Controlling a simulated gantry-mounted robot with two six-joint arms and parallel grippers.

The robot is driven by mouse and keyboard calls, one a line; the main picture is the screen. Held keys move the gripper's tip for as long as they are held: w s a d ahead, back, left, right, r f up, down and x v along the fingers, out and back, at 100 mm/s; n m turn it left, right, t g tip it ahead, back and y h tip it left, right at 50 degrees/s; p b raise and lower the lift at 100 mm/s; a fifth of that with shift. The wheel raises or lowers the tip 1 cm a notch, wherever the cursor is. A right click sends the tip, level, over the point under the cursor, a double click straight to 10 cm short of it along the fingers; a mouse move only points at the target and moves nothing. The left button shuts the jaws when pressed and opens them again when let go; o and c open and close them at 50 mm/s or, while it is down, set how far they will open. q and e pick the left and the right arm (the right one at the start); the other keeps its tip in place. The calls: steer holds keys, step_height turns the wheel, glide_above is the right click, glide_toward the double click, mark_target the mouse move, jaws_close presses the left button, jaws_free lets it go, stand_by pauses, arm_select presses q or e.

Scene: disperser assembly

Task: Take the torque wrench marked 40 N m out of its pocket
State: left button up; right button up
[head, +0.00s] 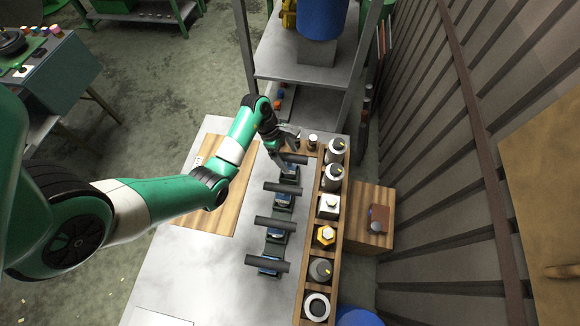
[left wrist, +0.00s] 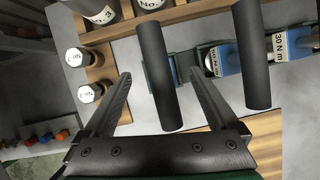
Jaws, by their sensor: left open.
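Several torque wrenches with dark cylindrical handles stand in a row of pockets on the table. The farthest wrench (head: 296,159) is at my left gripper (head: 287,151). In the left wrist view, my left gripper (left wrist: 160,76) is open, with one finger on each side of that wrench's black handle (left wrist: 158,70). Its marking is hidden, so I cannot read it. My right gripper is not in view.
A wooden rack (head: 334,226) with several bottle-like and nut-shaped parts runs along the right of the wrenches. Two small capped parts (left wrist: 76,56) (left wrist: 88,93) stand close left of the left finger. A wooden board (head: 215,205) lies left of the row. A metal shelf stands behind.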

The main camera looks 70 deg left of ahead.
mark_target(293, 165)
arm_select(q)
steer(key=b+x, duration=0.1)
steer(key=x, duration=0.4)
steer(key=shift+f, duration=0.2)
jaws_close()
steer(key=shift+r, duration=0.1)
